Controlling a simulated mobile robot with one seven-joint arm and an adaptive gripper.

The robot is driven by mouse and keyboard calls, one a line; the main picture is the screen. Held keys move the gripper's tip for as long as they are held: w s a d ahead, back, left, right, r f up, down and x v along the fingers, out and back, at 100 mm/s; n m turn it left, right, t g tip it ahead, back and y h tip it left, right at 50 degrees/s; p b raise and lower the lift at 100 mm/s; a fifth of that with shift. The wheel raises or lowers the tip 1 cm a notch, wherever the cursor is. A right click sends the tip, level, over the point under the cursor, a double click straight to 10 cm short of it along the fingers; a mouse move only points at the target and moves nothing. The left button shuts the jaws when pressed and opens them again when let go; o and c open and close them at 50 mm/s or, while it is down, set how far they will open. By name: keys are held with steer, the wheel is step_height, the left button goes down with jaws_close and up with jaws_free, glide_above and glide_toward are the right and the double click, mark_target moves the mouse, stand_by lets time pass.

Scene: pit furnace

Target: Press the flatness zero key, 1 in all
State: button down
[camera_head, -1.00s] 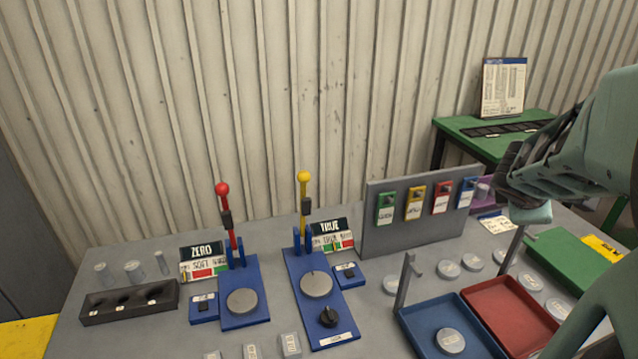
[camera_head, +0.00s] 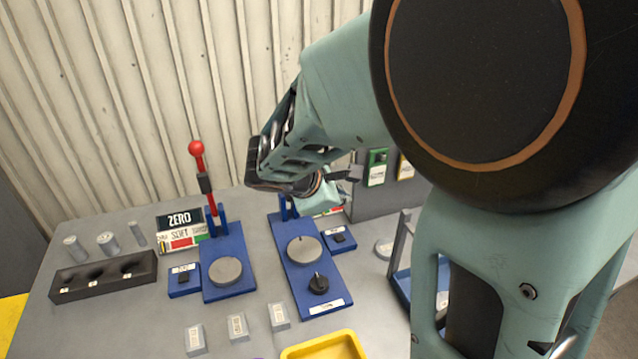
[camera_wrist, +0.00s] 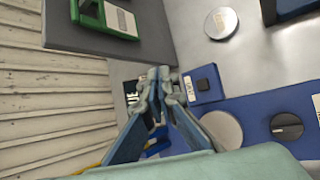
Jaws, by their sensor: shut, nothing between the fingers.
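Two small blue boxes with black keys stand on the bench. One key (camera_head: 338,237) is beside the right blue stand (camera_head: 318,284), near the mostly hidden TRUE sign. It also shows in the wrist view (camera_wrist: 204,84). The other key (camera_head: 184,278) is beside the left blue stand (camera_head: 229,291), in front of the ZERO sign (camera_head: 180,219). The labels on both boxes are too small to read. My gripper (camera_wrist: 158,78) is shut and empty. In the wrist view its fingertips appear just left of the right-hand key box, apart from it.
A red-knobbed lever (camera_head: 197,150) stands on the left stand. My arm hides most of the yellow lever and the bench's right side. A grey panel with a green holder (camera_head: 376,166) is close to my gripper. A yellow tray (camera_head: 325,347) is at the front.

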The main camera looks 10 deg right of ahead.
mark_target(339, 239)
steer(key=shift+a, duration=0.1)
stand_by(0.3)
step_height(339, 239, down, 9)
steer(key=b, duration=0.7)
stand_by(1.2)
steer(key=shift+f+b, duration=0.3)
steer(key=shift+b, duration=0.35)
steer(key=shift+f+b, duration=0.35)
steer(key=shift+f, duration=0.05)
steer(key=shift+r, duration=0.15)
stand_by(0.5)
steer(key=shift+r+p, duration=0.6)
steer(key=shift+r, duration=0.05)
steer(key=shift+r+p, duration=2.1)
steer(key=shift+r, duration=0.4)
